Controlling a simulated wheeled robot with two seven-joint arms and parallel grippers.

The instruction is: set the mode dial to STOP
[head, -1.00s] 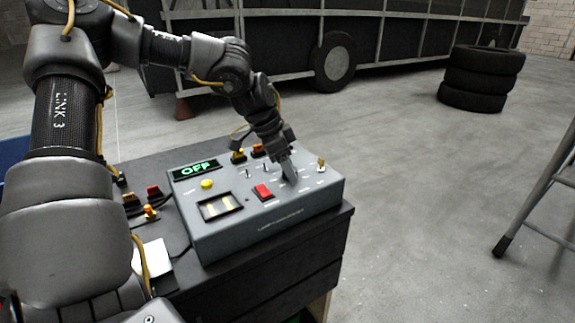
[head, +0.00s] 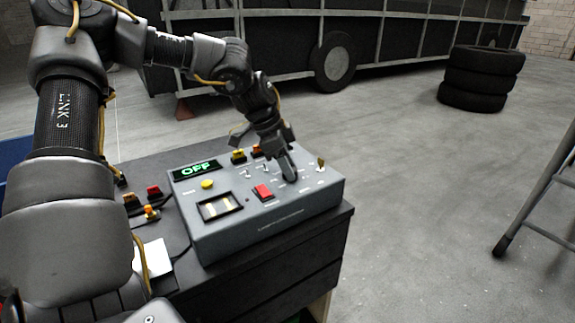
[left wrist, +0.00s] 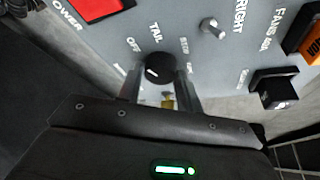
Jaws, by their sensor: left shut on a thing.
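The grey control box (head: 270,226) sits on the dark cabinet. Its green display (head: 195,170) reads OFF. In the head view my left gripper (head: 289,177) points down onto the box's top right of the red switch (head: 263,192), and its fingers hide the dial. In the left wrist view the black round dial (left wrist: 159,68) is between the two fingers of my left gripper (left wrist: 161,76), which is shut on it. OFF and TAIL are readable beside the dial; other labels are too small or partly hidden. I cannot clearly tell where its pointer stands. My right gripper is not in view.
A yellow button (head: 207,184) and a gauge window (head: 219,206) are on the box's left. Stacked tyres (head: 481,78) and a ladder (head: 537,190) stand on the open floor at right.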

